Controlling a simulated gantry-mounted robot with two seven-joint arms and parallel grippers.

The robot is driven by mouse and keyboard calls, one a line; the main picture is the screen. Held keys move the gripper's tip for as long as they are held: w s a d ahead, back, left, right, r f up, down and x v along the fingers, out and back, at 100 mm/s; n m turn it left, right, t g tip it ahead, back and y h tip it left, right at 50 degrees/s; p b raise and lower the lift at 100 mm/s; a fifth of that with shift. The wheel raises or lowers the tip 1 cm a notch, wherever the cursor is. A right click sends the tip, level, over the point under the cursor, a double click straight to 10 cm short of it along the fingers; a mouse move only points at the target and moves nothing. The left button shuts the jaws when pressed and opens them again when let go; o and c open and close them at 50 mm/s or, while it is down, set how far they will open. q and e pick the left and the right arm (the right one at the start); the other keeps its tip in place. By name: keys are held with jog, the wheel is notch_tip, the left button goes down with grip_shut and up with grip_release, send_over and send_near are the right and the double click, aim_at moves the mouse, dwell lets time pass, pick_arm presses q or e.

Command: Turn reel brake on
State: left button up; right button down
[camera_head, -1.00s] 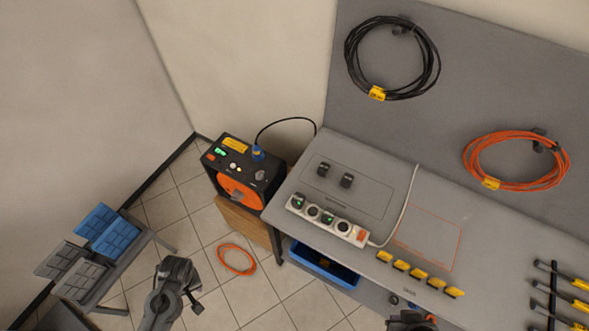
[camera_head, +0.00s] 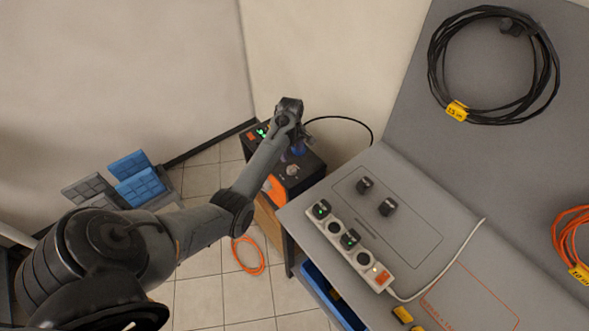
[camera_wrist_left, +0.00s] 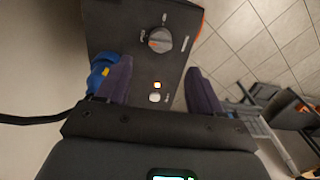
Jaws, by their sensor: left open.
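The cable reel (camera_head: 276,188) is a black box with an orange drum on its front side, left of the workbench. In the left wrist view, its top panel shows a round grey knob (camera_wrist_left: 160,40) with an orange mark beside small, hard-to-read lettering. A lit amber lamp (camera_wrist_left: 157,85) and a pale button (camera_wrist_left: 154,98) sit below the knob. My left gripper (camera_head: 304,138) is over the panel in the head view. In the left wrist view, its purple fingers (camera_wrist_left: 157,66) are apart with nothing between them; the knob lies ahead of them. My right gripper is not in view.
A blue plug (camera_wrist_left: 103,72) with a black cable stands close beside one finger. The workbench (camera_head: 400,225) to the right carries a white power strip (camera_head: 345,243). An orange cable coil (camera_head: 248,255) lies on the tiled floor. Blue and grey panels (camera_head: 137,180) stand left.

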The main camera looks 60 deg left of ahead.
aim_at(292, 167)
pick_arm(q)
notch_tip(292, 167, down, 10)
jog(key=shift+r+b, duration=0.1)
jog(key=shift+b, duration=0.55)
jog(key=c, duration=1.1)
jog(key=shift+o, duration=0.2)
